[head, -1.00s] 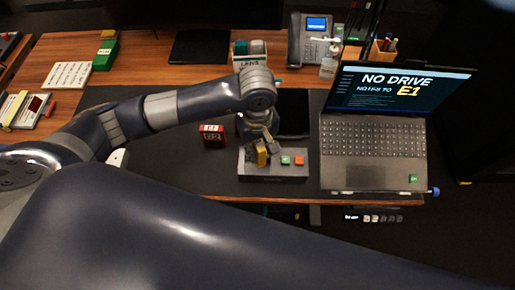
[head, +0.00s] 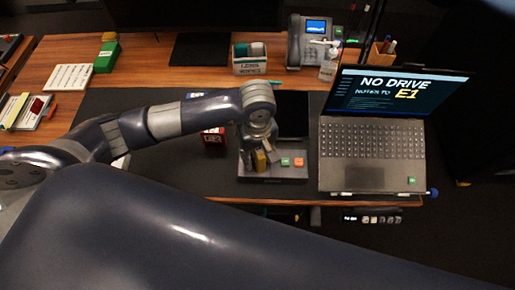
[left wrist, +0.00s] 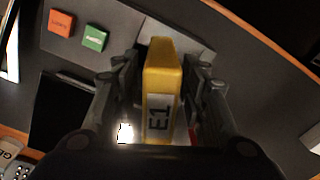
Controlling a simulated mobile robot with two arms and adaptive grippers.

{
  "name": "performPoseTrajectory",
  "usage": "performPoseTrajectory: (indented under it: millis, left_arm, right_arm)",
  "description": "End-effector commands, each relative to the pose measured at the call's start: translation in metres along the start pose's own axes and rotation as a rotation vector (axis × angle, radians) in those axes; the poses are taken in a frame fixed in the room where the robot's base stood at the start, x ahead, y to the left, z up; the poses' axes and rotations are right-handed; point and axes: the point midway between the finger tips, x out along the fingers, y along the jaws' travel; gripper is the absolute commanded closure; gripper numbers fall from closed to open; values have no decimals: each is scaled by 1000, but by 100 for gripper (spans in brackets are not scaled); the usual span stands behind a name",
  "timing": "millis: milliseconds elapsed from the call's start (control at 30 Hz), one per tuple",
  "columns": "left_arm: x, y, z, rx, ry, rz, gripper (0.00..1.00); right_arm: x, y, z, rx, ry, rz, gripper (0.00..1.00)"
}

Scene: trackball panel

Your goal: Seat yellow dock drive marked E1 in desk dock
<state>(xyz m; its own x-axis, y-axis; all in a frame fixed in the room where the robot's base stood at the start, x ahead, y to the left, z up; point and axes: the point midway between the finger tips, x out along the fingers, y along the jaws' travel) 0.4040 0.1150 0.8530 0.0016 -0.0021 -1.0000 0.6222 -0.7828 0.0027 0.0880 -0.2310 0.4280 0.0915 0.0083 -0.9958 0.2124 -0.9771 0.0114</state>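The yellow drive marked E1 (left wrist: 162,95) is between the fingers of my left gripper (left wrist: 163,68), which look closed on its sides. In the head view the yellow drive (head: 259,161) is upright at the left part of the grey desk dock (head: 290,174). The arm and fingers partly cover that part, and I cannot tell how deep the drive is in a slot. The laptop screen (head: 400,91) reads "NO DRIVE" and names E1. My right gripper is not in view.
A red drive (head: 212,140) stands left of the dock, partly behind my arm. The dock has a green button (head: 285,162) and an orange button (head: 299,162). The laptop keyboard (head: 371,141) is close to the dock's right. The mat's front left is clear.

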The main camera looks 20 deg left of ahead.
Motion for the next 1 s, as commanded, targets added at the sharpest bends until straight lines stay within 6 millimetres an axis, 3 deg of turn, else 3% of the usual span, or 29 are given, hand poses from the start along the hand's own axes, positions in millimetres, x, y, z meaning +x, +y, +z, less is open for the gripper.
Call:
performPoseTrajectory:
  millis: [167, 600, 800, 1000]
  left_arm:
    - [-19, 1, -1, 1, 4, 5, 60]
    - [-106, 1, -1, 1, 2, 3, 60]
    - [-120, 0, 0, 0, 0, 1, 60]
    - [-122, 0, 0, 0, -1, 0, 60]
  right_arm:
    - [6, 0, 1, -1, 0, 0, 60]
    - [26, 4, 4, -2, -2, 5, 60]
    - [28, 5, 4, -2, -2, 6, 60]
    - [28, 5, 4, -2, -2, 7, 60]
